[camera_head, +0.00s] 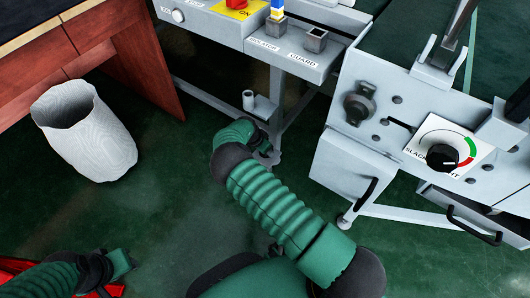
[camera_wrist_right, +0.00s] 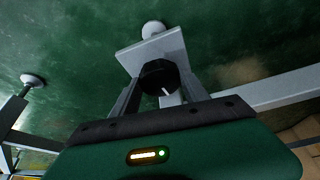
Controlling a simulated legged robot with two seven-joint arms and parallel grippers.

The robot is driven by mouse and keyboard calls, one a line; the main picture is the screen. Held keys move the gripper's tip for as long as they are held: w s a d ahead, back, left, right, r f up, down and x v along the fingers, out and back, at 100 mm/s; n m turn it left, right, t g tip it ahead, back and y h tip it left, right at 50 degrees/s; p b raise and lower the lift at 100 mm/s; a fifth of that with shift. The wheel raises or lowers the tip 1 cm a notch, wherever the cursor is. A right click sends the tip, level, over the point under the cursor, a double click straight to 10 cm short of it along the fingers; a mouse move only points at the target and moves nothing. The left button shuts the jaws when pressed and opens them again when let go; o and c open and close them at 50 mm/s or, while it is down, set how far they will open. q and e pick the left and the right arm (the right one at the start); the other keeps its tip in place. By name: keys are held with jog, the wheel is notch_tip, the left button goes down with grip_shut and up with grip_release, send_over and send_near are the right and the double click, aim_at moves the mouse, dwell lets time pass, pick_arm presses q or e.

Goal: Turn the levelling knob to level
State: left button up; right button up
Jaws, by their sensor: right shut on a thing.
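The black knob (camera_wrist_right: 157,75) with a white pointer line shows in the right wrist view, in front of a pale grey plate (camera_wrist_right: 135,56). Its pointer line points down and slightly right in that picture. My right gripper (camera_wrist_right: 160,88) is shut on this knob, with one finger on each side.
A slack dial (camera_head: 443,158) with green and red bands sits on the machine at right, above a cabinet door (camera_head: 345,170). A white bin (camera_head: 88,135) stands on the green floor beside a wooden desk (camera_head: 130,50). A guard socket (camera_head: 315,40) is on the conveyor's control panel.

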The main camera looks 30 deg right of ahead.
jog(key=shift+a+f+m+g+b, duration=0.1)
jog(key=shift+m+g+b, duration=0.25)
jog(key=shift+m, duration=0.15)
jog(key=o, duration=1.1)
jog(key=p+v, duration=1)
jog(key=v, duration=0.6)
jog(key=shift+a+r, duration=0.2)
jog(key=shift+r, duration=0.2)
